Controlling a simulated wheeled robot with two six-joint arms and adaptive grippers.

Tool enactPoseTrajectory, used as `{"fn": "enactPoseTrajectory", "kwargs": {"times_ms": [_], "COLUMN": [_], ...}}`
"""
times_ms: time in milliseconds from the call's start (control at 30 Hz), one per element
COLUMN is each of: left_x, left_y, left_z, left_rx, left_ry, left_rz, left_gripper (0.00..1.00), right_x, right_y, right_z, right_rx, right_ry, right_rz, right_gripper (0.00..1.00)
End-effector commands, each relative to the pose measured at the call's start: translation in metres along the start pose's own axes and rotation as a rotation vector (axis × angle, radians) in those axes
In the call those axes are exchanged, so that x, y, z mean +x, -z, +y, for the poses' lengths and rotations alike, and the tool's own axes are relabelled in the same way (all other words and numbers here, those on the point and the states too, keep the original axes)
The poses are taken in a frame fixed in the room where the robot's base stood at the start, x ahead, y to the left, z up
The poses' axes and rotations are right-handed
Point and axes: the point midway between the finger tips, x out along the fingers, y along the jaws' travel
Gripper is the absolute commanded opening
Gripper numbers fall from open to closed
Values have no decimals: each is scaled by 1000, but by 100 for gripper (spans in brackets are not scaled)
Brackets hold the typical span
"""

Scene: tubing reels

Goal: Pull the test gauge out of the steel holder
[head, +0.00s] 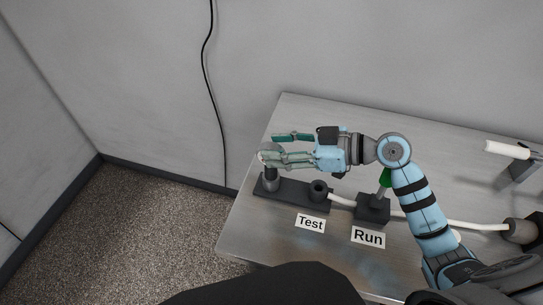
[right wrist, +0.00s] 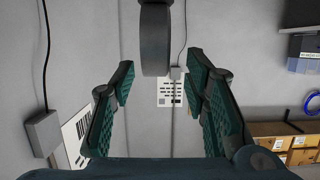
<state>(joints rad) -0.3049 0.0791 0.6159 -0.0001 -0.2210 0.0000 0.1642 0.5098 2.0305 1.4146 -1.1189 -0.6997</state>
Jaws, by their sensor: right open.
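A dark base plate (head: 294,200) lies near the table's left end, behind the "Test" label (head: 310,222). A dark upright cylinder (head: 271,184) stands at its left, with a paler round top (head: 264,156) partly hidden by my gripper; this looks like the gauge in its holder, but I cannot tell where one ends. My right gripper (head: 276,148) is open, pointing left, its fingers at the height of that top. In the right wrist view, a dark rounded cylinder (right wrist: 155,42) shows between the open fingers (right wrist: 158,85), with gaps on both sides. My left gripper is not in view.
A hollow dark socket (head: 319,190) with a white tube (head: 343,200) stands right of the cylinder. A block (head: 372,208) with a green handle (head: 385,177) stands behind the "Run" label (head: 368,237). The wall is close behind the table; the front left tabletop (head: 255,235) is clear.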

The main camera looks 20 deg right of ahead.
Motion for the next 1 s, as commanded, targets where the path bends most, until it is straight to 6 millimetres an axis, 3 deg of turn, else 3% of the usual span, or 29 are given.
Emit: {"fn": "enactPoseTrajectory", "kwargs": {"times_ms": [100, 333, 600, 1000], "left_x": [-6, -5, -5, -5], "left_y": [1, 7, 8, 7], "left_z": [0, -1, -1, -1], "left_rx": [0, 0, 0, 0], "left_ry": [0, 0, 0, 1], "left_rz": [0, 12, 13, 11], "left_gripper": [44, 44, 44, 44], "right_x": [17, 20, 20, 19], "right_y": [3, 0, 0, 0], "right_z": [0, 1, 1, 1], "right_rx": [2, 0, 0, 0], "right_ry": [-1, -2, -3, -3], "right_rz": [4, -1, -1, -1], "right_gripper": [42, 42, 0, 0]}}
